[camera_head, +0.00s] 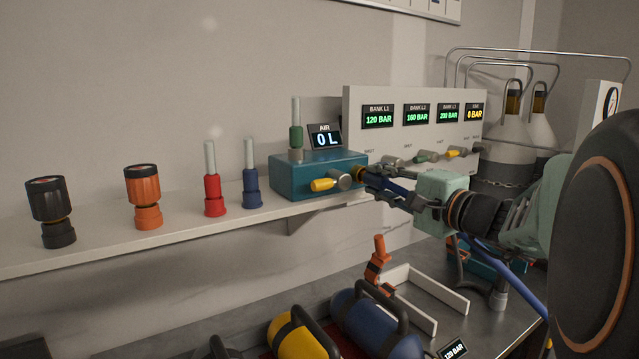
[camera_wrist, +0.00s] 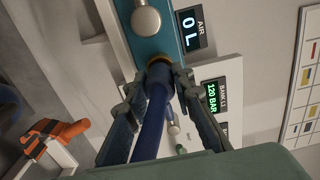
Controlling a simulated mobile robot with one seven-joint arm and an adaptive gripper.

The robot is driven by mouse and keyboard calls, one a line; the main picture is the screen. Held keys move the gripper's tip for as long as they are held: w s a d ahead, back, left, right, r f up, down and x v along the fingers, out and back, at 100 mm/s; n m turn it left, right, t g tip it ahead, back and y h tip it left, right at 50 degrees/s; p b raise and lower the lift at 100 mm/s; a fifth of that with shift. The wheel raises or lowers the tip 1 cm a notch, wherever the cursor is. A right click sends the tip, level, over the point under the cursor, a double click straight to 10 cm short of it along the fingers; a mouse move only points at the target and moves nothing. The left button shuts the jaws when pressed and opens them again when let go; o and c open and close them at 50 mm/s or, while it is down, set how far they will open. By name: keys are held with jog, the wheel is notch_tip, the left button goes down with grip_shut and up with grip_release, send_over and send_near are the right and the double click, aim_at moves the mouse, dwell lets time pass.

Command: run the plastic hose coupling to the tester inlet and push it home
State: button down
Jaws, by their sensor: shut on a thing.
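The tester is a teal box (camera_head: 315,175) on the shelf, with a yellow-handled valve (camera_head: 328,184) on its front and an air display (camera_head: 325,137) reading 0 L. A brass-coloured ring, the inlet (camera_head: 359,173), shows at its right end. My gripper (camera_head: 372,180) is at that end, its fingers shut on the blue hose coupling (camera_wrist: 157,84). In the wrist view the coupling points at the teal box (camera_wrist: 176,30), lined up with the brass ring (camera_wrist: 158,63) and seemingly touching it. The fingers partly hide the joint, so I cannot tell how deep it sits. The blue hose (camera_head: 505,280) trails below my arm.
The shelf (camera_head: 190,230) also bears black and orange gauges (camera_head: 143,190) and red and blue flowmeters (camera_head: 250,185). A bank panel (camera_head: 415,150) with valves stands close behind my gripper. Below, the bench holds cylinders (camera_head: 365,325) and an orange-handled tool (camera_head: 377,262) by a white bracket.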

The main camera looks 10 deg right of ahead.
jog(key=shift+w+a, duration=0.2)
jog(key=shift+w, duration=0.2)
jog(key=c, duration=1.6)
grip_release()
jog(key=shift+s, duration=0.1)
jog(key=p+v, duration=0.1)
jog(key=v, duration=0.1)
jog(key=shift+s+d+r+p, duration=0.25)
jog(key=shift+s+d+p, duration=0.05)
jog(key=shift+p, duration=0.1)
jog(key=shift+s+r+p, duration=0.1)
jog(key=shift+s+p, duration=0.2)
jog(key=shift+p, duration=0.25)
jog(key=shift+w+p, duration=0.15)
jog(key=shift+p, duration=0.9)
